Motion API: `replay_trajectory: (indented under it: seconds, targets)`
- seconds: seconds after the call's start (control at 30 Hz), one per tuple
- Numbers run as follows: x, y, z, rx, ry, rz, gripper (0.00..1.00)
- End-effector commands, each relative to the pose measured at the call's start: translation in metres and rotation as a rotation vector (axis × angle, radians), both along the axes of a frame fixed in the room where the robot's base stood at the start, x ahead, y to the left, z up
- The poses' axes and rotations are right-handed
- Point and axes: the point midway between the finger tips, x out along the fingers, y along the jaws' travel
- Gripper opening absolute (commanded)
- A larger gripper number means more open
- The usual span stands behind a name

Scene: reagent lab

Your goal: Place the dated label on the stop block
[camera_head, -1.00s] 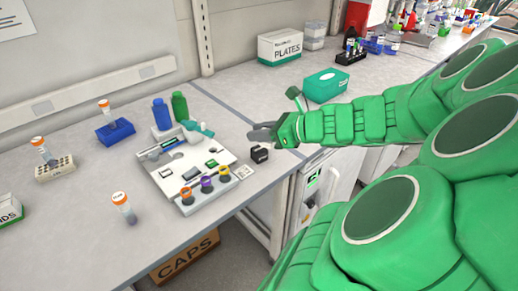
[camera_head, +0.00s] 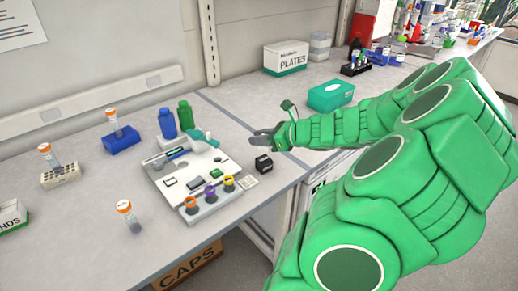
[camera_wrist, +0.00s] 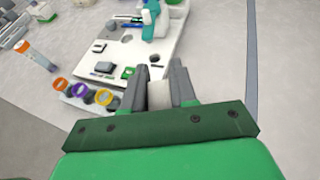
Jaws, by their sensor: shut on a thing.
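My gripper (camera_head: 256,138) is above the bench, behind the small black block, with its grey fingers pointing left. The wrist view shows the two fingers (camera_wrist: 162,90) close together around a small whitish piece (camera_wrist: 159,95). It looks like the dated label, but its print is not readable. The small black block (camera_head: 264,164) with white marks on top stands right of the white tray; it may be the stop block, but I cannot tell surely. In the wrist view the fingers may hide it. A small white printed card (camera_head: 249,182) lies in front of the black block.
The white tray (camera_head: 221,179) holds several small parts and orange, purple and yellow-ringed caps. Blue (camera_head: 167,123) and green (camera_head: 186,115) bottles stand behind it. A teal box (camera_head: 330,96) sits to the right of my gripper. An orange-capped tube (camera_head: 127,214) stands front left.

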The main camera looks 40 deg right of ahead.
Motion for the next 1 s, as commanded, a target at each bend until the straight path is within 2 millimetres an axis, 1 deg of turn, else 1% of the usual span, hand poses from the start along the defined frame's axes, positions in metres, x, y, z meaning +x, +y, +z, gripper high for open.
replay_trajectory:
  seconds: [0.1, 0.3, 0.57, 0.63, 0.83, 0.9, 1.0]
  targets:
    - [0.009, -0.006, -0.014, 0.004, 0.001, -0.001, 0.0]
    - [0.019, -0.013, -0.027, 0.001, -0.001, -0.001, 0.0]
    - [0.024, -0.016, -0.035, 0.001, 0.0, 0.0, 0.0]
    - [0.027, -0.017, -0.039, 0.001, 0.002, -0.001, 0.0]
    - [0.026, -0.018, -0.063, 0.002, 0.003, -0.002, 0.0]
    - [0.026, -0.018, -0.067, 0.001, 0.001, -0.003, 0.0]
    - [0.026, -0.018, -0.068, 0.0, 0.001, -0.002, 0.0]
